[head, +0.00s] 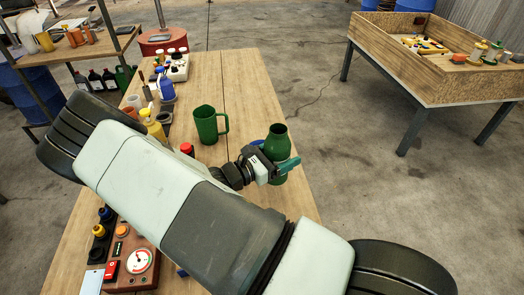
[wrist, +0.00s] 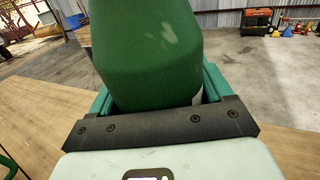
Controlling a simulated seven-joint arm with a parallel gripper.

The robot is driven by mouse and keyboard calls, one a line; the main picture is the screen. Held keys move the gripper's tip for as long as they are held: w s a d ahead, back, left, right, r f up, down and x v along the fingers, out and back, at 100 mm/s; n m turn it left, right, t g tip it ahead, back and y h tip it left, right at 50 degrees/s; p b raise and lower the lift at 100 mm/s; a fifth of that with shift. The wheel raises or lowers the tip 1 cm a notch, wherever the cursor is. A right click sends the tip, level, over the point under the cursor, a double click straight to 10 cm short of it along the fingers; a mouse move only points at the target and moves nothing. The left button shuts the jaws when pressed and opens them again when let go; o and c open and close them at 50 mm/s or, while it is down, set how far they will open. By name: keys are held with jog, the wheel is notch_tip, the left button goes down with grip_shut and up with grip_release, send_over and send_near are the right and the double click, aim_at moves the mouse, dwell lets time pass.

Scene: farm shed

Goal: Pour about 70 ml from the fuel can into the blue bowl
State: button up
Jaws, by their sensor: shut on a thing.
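The green fuel can (head: 277,146) is in my gripper (head: 284,168) near the right edge of the wooden table. It looks about upright, with its neck at the top. In the wrist view the can (wrist: 150,50) fills the space between the teal fingers of my gripper (wrist: 160,100). A bit of blue (head: 257,143), which looks like the blue bowl, shows just left of the can. Most of it is hidden behind the can and gripper, so its contents cannot be seen. I cannot tell whether the can touches the table.
A green mug (head: 208,124) stands on the table (head: 236,85) left of the can. A red-capped thing (head: 187,149) stands near my arm. Bottles and a switch box (head: 176,68) are at the far left. A gauge box (head: 135,263) is at the near left. The table's far right is clear.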

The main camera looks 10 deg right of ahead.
aim_at(281, 161)
jog(key=shift+f, duration=0.1)
jog(key=shift+w+f+n+y, duration=0.1)
jog(key=shift+f+n+y, duration=0.1)
jog(key=shift+f+n, duration=0.6)
jog(key=shift+f+n+y, duration=0.2)
jog(key=shift+f+n, duration=0.2)
jog(key=shift+n, duration=0.8)
jog(key=n, duration=0.1)
jog(key=n+g, duration=0.1)
jog(key=shift+w+a+f+n, duration=0.1)
jog(key=shift+w+f+n, duration=0.1)
jog(key=shift+w+n, duration=0.15)
jog(key=shift+s+f+n+y, duration=0.2)
jog(key=shift+f+n+y, duration=0.1)
jog(key=shift+n, duration=0.45)
jog(key=shift+s+f+n+g, duration=0.4)
jog(key=shift+n+g, duration=0.2)
jog(key=shift+n, duration=0.2)
jog(key=shift+s+r+n+g, duration=0.3)
jog(key=shift+r+n, duration=0.1)
jog(key=shift+n, duration=0.4)
jog(key=shift+f+n, duration=0.45)
jog(key=shift+n, duration=0.15)
jog(key=shift+w+r+n+g, duration=0.4)
jog(key=shift+w+r+n, duration=0.1)
jog(key=shift+w+r, duration=0.1)
